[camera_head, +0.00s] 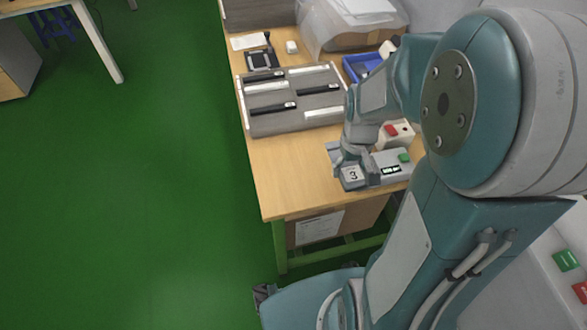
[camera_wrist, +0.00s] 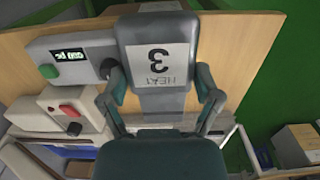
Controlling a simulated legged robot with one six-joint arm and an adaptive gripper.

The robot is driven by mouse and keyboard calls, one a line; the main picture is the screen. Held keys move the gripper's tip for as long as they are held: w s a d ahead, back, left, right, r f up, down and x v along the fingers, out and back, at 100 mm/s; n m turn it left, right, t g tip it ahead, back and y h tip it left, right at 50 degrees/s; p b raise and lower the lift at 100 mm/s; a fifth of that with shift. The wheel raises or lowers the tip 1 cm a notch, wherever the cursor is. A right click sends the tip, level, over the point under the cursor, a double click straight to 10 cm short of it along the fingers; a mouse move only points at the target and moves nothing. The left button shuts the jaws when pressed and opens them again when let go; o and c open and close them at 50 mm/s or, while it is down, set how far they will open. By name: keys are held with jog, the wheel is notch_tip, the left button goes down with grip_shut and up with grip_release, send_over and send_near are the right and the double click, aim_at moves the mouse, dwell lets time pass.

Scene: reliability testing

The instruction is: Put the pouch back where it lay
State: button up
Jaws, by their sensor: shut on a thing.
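My gripper (camera_head: 352,160) is low over the front of the wooden table, at the left end of a grey device. In the wrist view its two fingers (camera_wrist: 161,80) stand either side of a grey rounded block (camera_wrist: 182,28) with a white label reading "3" and "HEAT". The gripper is shut on this block; it also shows in the head view (camera_head: 353,175). The device beside it has a small lit display and a green button (camera_head: 404,157). I cannot make out a pouch for certain in either view.
A grey tray (camera_head: 318,121) with black and white strips lies behind the gripper on the table (camera_head: 283,190). A box with a red button (camera_head: 391,130) and a blue bin (camera_head: 356,69) stand farther back. The table's front left corner is bare, with green floor beyond.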

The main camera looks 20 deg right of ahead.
jog(key=w+a+f, duration=0.3)
jog(key=w+a, duration=0.2)
jog(key=w, duration=0.1)
send_over(304, 174)
jog(key=f, duration=0.5)
jog(key=shift+s, duration=0.35)
jog(key=shift+w+d+f, duration=0.2)
jog(key=shift+w+f, duration=0.1)
jog(key=shift+f, duration=0.15)
jog(key=shift+w+f, duration=0.15)
jog(key=shift+f, duration=0.2)
notch_tip(304, 174, down, 3)
jog(key=shift+a+r, duration=0.15)
jog(key=shift+r, duration=0.05)
jog(key=shift+a, duration=0.3)
jog(key=shift+d+f, duration=0.1)
jog(key=shift+f, duration=0.05)
jog(key=o, duration=1)
jog(key=shift+d, duration=0.2)
